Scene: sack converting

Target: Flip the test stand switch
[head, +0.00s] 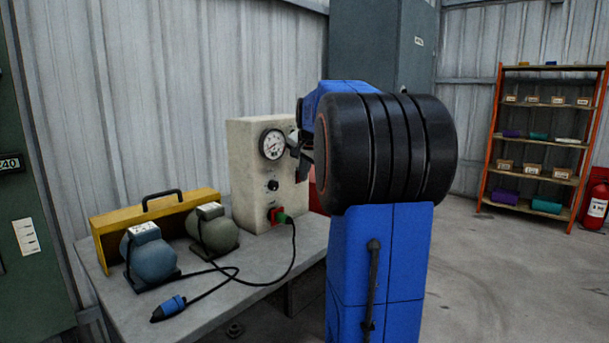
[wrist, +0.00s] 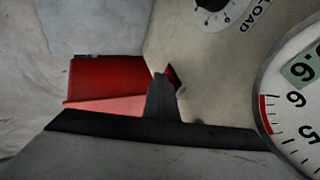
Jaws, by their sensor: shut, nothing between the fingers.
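In the wrist view my shut, dark fingers (wrist: 161,88) hold nothing. A small red part (wrist: 174,76), perhaps the switch, shows just beside their tip. It is mostly hidden, so its position and any contact cannot be told. The LOAD knob (wrist: 216,8) and gauge (wrist: 296,100) lie to the right.
Two motors (head: 148,260) (head: 214,232), a cable with a blue plug (head: 168,308) and a yellow guard (head: 120,220) with a black handle sit on the grey bench (head: 235,310). A red object (wrist: 105,78) shows beyond the panel edge. Open floor lies right, before an orange shelf (head: 490,140).

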